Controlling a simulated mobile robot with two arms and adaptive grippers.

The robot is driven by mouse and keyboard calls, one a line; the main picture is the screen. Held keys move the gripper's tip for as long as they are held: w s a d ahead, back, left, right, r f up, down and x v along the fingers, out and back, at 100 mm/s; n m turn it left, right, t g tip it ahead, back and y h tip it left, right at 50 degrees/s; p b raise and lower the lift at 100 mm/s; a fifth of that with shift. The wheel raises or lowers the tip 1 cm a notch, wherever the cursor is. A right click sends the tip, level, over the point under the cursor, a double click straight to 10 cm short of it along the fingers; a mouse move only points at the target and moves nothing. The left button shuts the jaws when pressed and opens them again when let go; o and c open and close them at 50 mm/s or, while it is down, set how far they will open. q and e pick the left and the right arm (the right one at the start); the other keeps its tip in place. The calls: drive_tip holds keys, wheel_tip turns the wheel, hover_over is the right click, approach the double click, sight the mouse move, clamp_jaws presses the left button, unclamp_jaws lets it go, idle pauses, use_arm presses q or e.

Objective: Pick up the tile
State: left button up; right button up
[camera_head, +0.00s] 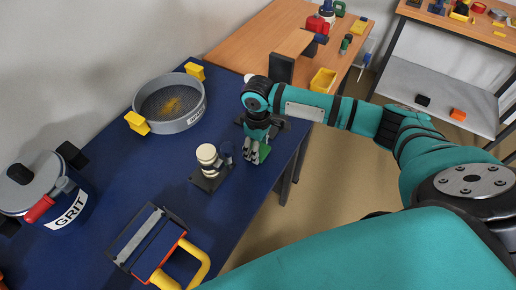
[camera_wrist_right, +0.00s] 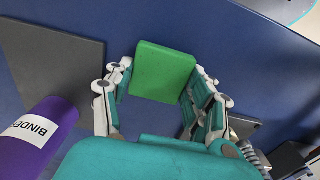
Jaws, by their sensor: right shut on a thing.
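The green tile (camera_wrist_right: 163,72) is a flat, roughly square block with rounded edges. In the right wrist view it sits between the two fingers of my right gripper (camera_wrist_right: 160,88), which is shut on it. In the head view my right gripper (camera_head: 254,150) points down near the right edge of the blue table, and part of the tile (camera_head: 264,152) shows beside its fingers. Whether the tile still touches the table is hard to tell. My left gripper is not in view.
A purple container marked BINDER (camera_wrist_right: 42,132) is close at the left in the wrist view. On the blue table (camera_head: 120,180) are a white stacked piece (camera_head: 207,155), a grey sieve pan (camera_head: 172,122), a GRIT pot (camera_head: 66,207) and a yellow-handled tool (camera_head: 150,245).

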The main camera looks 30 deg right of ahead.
drive_tip(key=shift+r, duration=0.5)
wheel_tip(320, 180, up, 2)
drive_tip(key=shift+r, duration=0.1)
drive_tip(key=s+a, duration=0.2)
drive_tip(key=s, duration=0.2)
drive_tip(key=s+a+r+b, duration=0.1)
drive_tip(key=s+a, duration=0.2)
drive_tip(key=s, duration=0.2)
drive_tip(key=s+a, duration=0.3)
drive_tip(key=s, duration=0.2)
drive_tip(key=shift+r+b, duration=0.15)
drive_tip(key=shift+b, duration=0.15)
drive_tip(key=shift+w+d+r, duration=0.15)
drive_tip(key=shift+w+r, duration=0.1)
drive_tip(key=shift+r, duration=0.1)
wheel_tip(320, 180, up, 9)
drive_tip(key=w+d+m, duration=0.2)
drive_tip(key=m, duration=0.4)
drive_tip(key=shift+d+r, duration=0.2)
drive_tip(key=shift+d, duration=0.05)
